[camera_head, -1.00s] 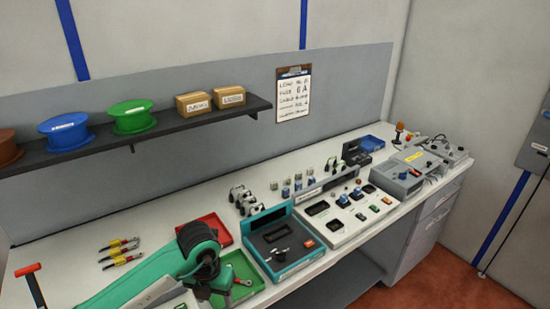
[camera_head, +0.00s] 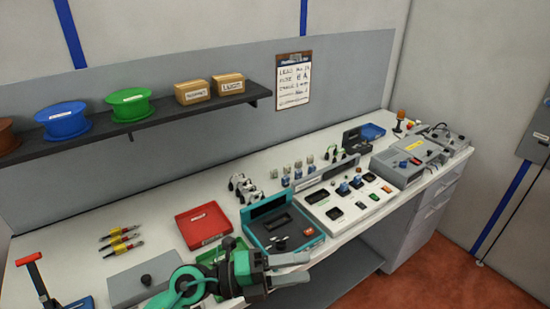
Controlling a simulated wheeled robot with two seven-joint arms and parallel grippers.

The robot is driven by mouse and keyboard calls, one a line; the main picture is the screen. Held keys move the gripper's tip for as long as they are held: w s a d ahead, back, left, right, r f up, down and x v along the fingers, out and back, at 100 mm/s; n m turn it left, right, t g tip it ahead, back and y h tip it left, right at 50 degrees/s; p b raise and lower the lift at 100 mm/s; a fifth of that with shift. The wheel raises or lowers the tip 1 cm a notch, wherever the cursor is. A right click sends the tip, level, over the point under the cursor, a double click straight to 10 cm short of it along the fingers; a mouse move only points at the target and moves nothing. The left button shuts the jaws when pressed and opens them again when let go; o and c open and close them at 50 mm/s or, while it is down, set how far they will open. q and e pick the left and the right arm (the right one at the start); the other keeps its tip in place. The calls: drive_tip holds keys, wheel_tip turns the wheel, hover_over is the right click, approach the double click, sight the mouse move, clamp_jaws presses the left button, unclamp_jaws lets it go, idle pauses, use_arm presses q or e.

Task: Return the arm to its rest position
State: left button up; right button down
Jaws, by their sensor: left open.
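My left gripper (camera_head: 290,270) is in the lower middle of the head view, at the front edge of the workbench. Its two pale fingers point right, are apart and have nothing between them. My teal and black left arm comes in from below, over the green tray (camera_head: 209,257), and hides much of that tray. The gripper is in front of the teal device (camera_head: 262,209), seen against the open space below the bench. My right gripper does not show.
A red tray (camera_head: 204,226) and a grey box with a black knob (camera_head: 128,290) lie near the arm. A panel with switches (camera_head: 322,207) and grey instruments (camera_head: 400,172) stand to the right. A shelf (camera_head: 165,122) with spools and cartons hangs behind.

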use_arm(q)
drive_tip(key=w+a+r+n+t+y, duration=0.25)
drive_tip(key=a+n+t, duration=0.35)
drive_tip(key=n+t, duration=0.35)
drive_tip(key=w+a+r+n+t+y, duration=0.2)
drive_tip(key=w+a+n+t+y, duration=0.3)
drive_tip(key=n+t, duration=0.4)
drive_tip(key=s+a+f+n+g+y, duration=0.4)
drive_tip(key=a+f+n+g+y, duration=0.2)
drive_tip(key=a+f+n+y, duration=0.75)
drive_tip(key=s+a+f+n+g+h, duration=0.2)
drive_tip(key=s+f+g, duration=1)
drive_tip(key=s+f, duration=0.55)
wheel_tip(320, 180, down, 28)
drive_tip(key=s+b, duration=0.1)
drive_tip(key=s, duration=0.1)
drive_tip(key=s+a+f+g+b, duration=0.1)
drive_tip(key=s+a+f+g, duration=0.1)
drive_tip(key=s+f, duration=1.7)
wheel_tip(320, 180, down, 3)
drive_tip(key=shift+s+a+f+m+b, duration=0.1)
drive_tip(key=shift+s+a+m+b, duration=0.15)
drive_tip(key=shift+a, duration=0.45)
